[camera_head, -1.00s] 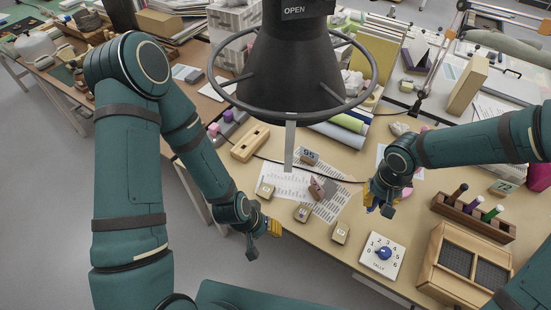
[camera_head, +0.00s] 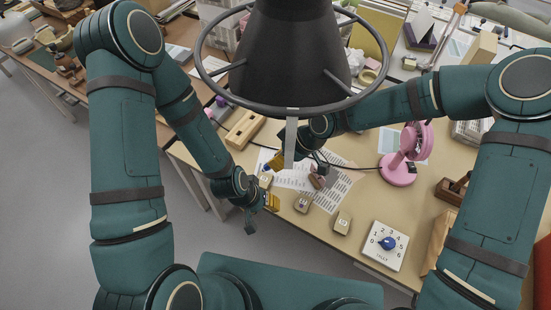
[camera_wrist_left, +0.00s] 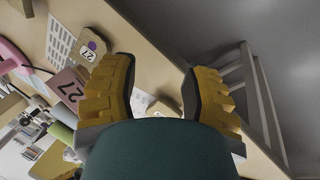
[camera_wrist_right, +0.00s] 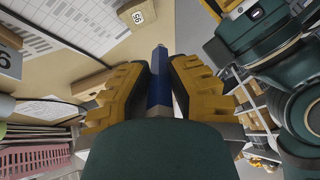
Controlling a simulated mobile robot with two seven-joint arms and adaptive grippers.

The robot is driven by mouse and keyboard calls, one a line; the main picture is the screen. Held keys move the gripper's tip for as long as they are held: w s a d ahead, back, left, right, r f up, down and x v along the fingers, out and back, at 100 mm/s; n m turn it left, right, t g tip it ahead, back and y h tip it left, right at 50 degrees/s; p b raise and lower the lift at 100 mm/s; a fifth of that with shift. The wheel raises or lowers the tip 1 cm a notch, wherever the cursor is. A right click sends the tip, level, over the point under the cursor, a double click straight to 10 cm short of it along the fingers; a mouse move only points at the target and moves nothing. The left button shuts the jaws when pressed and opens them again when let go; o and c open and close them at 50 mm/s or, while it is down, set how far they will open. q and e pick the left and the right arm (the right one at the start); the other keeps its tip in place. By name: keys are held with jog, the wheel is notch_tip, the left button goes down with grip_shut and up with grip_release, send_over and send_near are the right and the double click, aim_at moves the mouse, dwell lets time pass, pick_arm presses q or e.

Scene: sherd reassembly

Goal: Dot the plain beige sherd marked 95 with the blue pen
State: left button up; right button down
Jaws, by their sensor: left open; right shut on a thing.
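My right gripper (camera_wrist_right: 160,85) is shut on the blue pen (camera_wrist_right: 158,92), whose narrow end points away from the jaws. In the head view this gripper (camera_head: 275,164) hangs over the left part of the papers. A plain beige sherd (camera_wrist_right: 137,16) shows beyond the pen in the right wrist view; its small turned number looks like 95, and no dot shows on it. It seems to be the sherd (camera_head: 265,181) near the right gripper in the head view. My left gripper (camera_head: 270,203) is open and empty at the table's front edge; its fingers (camera_wrist_left: 160,88) are spread.
A sherd marked 27 with a purple dot (camera_wrist_left: 92,47) lies by a reddish 27 block (camera_wrist_left: 68,90). Another beige sherd (camera_head: 343,222) lies left of the tally dial (camera_head: 386,244). My two grippers are close together.

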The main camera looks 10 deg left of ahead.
jog(key=shift+a, duration=0.5)
pick_arm(q)
jog(key=shift+s+d+f+b, duration=0.1)
jog(key=shift+s+f+b, duration=0.1)
jog(key=shift+f+b, duration=0.45)
jog(key=shift+s+a+f+b, duration=0.1)
jog(key=shift+s+f+b, duration=0.1)
jog(key=shift+f+b, duration=0.5)
jog(key=shift+s+d+f+b, duration=0.1)
jog(key=shift+s+f+b, duration=0.1)
jog(key=shift+f+b, duration=0.45)
pick_arm(e)
notch_tip(320, 180, down, 6)
pick_arm(q)
jog(key=shift+f+b, duration=0.8)
jog(key=shift+b, duration=0.05)
pick_arm(e)
jog(key=shift+s+f, duration=0.1)
jog(key=shift+f, duration=0.95)
pick_arm(q)
jog(key=shift+s+f, duration=0.15)
jog(key=shift+f, duration=0.1)
pick_arm(e)
jog(key=shift+f, duration=0.1)
pick_arm(q)
jog(key=shift+r+p, duration=2.15)
jog(key=shift+r, duration=0.2)
pick_arm(e)
jog(key=shift+r, duration=3.55)
